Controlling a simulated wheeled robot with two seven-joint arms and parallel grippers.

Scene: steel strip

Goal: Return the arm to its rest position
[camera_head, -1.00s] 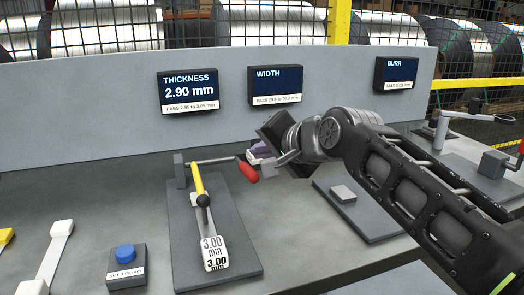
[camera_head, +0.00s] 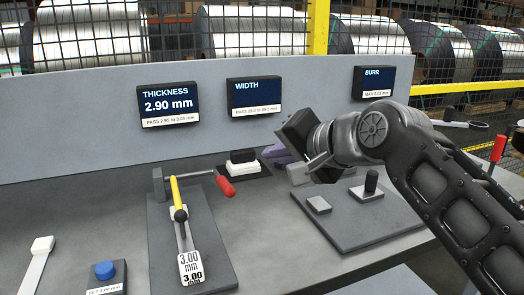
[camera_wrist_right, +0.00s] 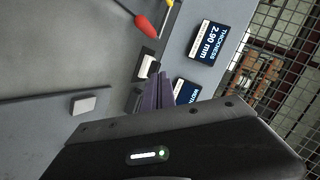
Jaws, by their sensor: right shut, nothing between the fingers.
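My right arm comes in from the right in the head view. Its gripper (camera_head: 282,152) is shut and empty, with purple fingers, above the bench near the back panel. The fingers also show in the right wrist view (camera_wrist_right: 155,92), close together. Just left of them in the head view is a black block with a white strip (camera_head: 243,156) on a dark pad. My left gripper is not in view.
The thickness gauge (camera_head: 226,186) has a red-tipped lever and a strip marked 3.00 mm (camera_head: 191,267). The thickness display (camera_head: 169,104) reads 2.90 mm; the width display (camera_head: 267,96) shows no value. A blue button (camera_head: 105,270) stands front left. A grey plate (camera_head: 345,236) lies under my arm.

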